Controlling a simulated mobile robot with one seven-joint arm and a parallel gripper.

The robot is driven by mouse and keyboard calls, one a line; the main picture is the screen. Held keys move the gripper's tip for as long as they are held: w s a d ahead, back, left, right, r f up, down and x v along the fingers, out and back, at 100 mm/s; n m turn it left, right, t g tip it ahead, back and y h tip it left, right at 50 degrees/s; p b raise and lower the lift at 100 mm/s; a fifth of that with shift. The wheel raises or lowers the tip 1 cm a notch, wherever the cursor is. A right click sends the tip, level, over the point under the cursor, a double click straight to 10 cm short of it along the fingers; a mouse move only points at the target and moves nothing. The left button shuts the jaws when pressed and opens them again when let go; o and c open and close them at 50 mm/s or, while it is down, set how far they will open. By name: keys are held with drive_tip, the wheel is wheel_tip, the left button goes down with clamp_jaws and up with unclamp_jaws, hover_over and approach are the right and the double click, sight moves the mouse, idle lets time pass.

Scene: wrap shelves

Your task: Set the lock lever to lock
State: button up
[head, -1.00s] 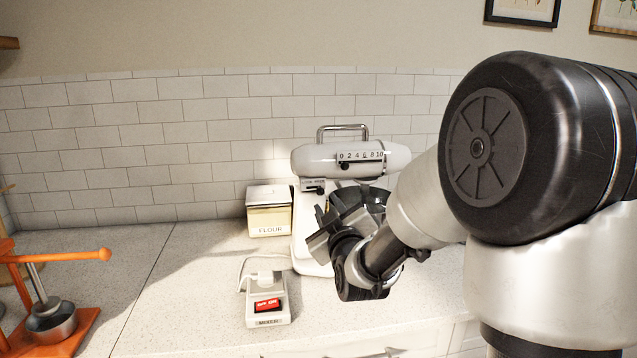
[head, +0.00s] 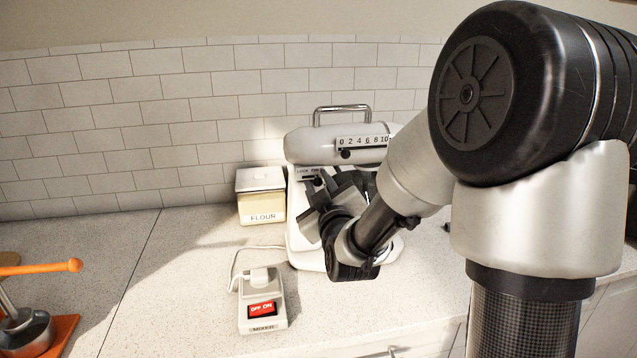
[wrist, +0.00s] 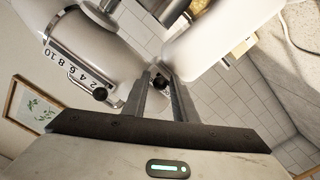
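The white stand mixer (head: 340,148) stands on the counter against the tiled wall. Its lock lever (head: 318,181) is a small black knob below the mixer head, beside a small label strip reading LOCK at its left end. My gripper (head: 326,190) is close in front of this lever and partly covers the mixer's neck. In the wrist view my gripper (wrist: 158,82) has its two fingers apart with a narrow gap. The lever's dark knob (wrist: 160,81) shows in line with the gap near the fingertips. Contact cannot be told.
The speed slider knob (head: 345,154) sits under the 0-to-10 scale, just above the lever. A flour canister (head: 261,205) stands left of the mixer. A switch box (head: 262,302) with a cord is in front. An orange device (head: 40,330) is at far left. Counter between is clear.

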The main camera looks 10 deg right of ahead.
sight(301, 176)
clamp_jaws()
drive_tip(key=shift+a+f+b, duration=0.15)
drive_tip(key=shift+a+b, duration=0.95)
drive_tip(key=shift+b, duration=0.05)
drive_tip(key=shift+a+r, duration=0.25)
drive_tip(key=shift+a, duration=0.1)
unclamp_jaws()
drive_tip(key=shift+a, duration=0.15)
drive_tip(key=shift+f, duration=0.15)
